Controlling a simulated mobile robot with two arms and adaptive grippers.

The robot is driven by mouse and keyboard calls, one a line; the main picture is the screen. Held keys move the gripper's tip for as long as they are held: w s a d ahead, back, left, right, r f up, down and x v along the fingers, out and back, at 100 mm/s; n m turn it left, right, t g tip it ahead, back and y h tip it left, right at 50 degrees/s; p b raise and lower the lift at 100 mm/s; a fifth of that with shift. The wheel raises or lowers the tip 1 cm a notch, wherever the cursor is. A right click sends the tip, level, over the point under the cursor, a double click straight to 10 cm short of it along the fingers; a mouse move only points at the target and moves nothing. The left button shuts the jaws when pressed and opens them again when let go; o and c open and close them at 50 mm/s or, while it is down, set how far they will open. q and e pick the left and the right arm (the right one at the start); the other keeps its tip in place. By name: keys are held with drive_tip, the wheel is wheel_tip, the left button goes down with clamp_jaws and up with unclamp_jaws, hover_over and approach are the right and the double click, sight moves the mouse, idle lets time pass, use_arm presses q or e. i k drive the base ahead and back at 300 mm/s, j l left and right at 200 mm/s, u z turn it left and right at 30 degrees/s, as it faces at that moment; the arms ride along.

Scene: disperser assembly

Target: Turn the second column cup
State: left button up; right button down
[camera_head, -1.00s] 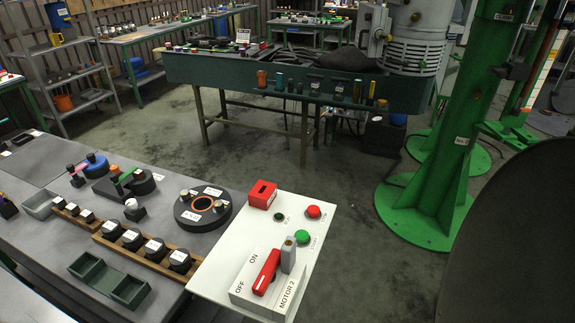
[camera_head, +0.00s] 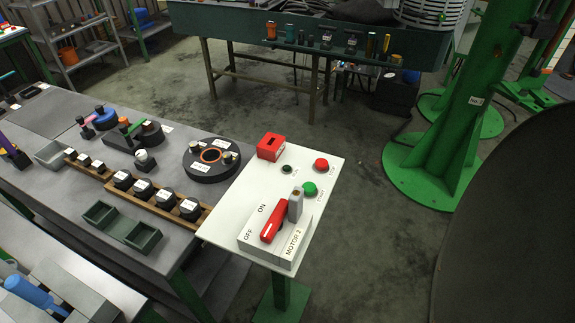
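A thick green column (camera_head: 462,135) with a small white label stands on a round green base at the right. Its top is cut off by the picture edge. A second, thinner green column (camera_head: 531,62) stands behind it to the right. I cannot make out which part is the second column cup. Neither of my grippers is in view.
A white control panel (camera_head: 325,172) marked MOTOR 2 has a red lever (camera_head: 273,218), a green button (camera_head: 310,188) and a red button (camera_head: 321,164). A cluttered grey workbench (camera_head: 75,183) is at left. A large dark rounded surface (camera_head: 510,220) fills the right. Open floor (camera_head: 375,245) lies between.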

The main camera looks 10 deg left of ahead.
sight(498, 53)
drive_tip(key=z, duration=0.5)
drive_tip(key=i+z, duration=0.1)
drive_tip(key=z, duration=0.4)
drive_tip(key=l+z, duration=0.1)
drive_tip(key=z, duration=0.4)
drive_tip(key=i+z, duration=0.1)
drive_tip(key=z, duration=0.4)
drive_tip(key=j+z, duration=0.1)
drive_tip(key=z, duration=0.4)
drive_tip(key=i+z, duration=0.1)
drive_tip(key=z, duration=0.4)
drive_tip(key=j+z, duration=0.15)
drive_tip(key=z, duration=0.35)
drive_tip(key=j+z, duration=0.2)
drive_tip(key=j, duration=0.85)
drive_tip(key=i, duration=0.05)
